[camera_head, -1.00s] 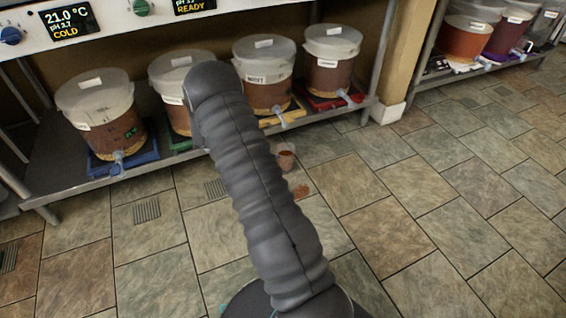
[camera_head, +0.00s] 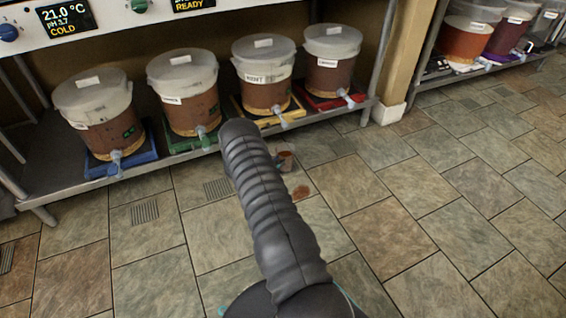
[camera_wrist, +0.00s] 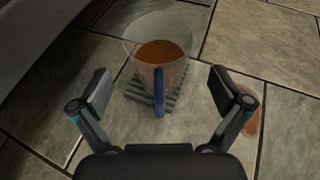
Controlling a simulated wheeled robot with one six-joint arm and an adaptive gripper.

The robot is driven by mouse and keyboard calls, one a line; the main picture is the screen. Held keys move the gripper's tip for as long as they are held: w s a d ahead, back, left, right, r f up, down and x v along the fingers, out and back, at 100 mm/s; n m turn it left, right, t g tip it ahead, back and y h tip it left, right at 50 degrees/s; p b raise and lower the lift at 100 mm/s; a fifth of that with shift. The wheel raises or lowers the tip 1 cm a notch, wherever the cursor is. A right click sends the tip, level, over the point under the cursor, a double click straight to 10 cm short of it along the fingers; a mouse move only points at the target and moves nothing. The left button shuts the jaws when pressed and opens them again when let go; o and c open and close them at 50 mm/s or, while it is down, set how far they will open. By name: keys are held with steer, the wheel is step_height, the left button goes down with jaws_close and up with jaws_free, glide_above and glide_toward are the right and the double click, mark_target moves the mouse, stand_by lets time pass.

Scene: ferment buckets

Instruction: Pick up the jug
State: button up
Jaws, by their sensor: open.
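The jug (camera_wrist: 160,68) is clear, with brown-orange liquid inside and a blue handle (camera_wrist: 159,92) facing my gripper. It stands upright on the floor beyond and between my fingers in the wrist view. My gripper (camera_wrist: 160,84) is open and empty, with one finger to each side of the jug's handle, and I see no contact. In the head view the jug (camera_head: 287,160) is small, partly hidden by my arm, in front of the shelf. My gripper is hidden there behind my arm.
A brown spill (camera_wrist: 250,112) lies on the tiles right of the jug. A floor grate (camera_wrist: 133,92) shows around the jug's base. A shelf (camera_head: 95,186) with several lidded buckets stands behind, with taps jutting forward. The tiled floor (camera_head: 430,210) to the right is clear.

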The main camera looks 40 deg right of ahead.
mark_target(291, 149)
steer(key=shift+b+x, duration=0.4)
steer(key=shift+x, duration=2.9)
steer(key=shift+w+d+r, duration=0.1)
steer(key=shift+r, duration=0.1)
steer(key=c, duration=1.5)
steer(key=shift+r, duration=0.1)
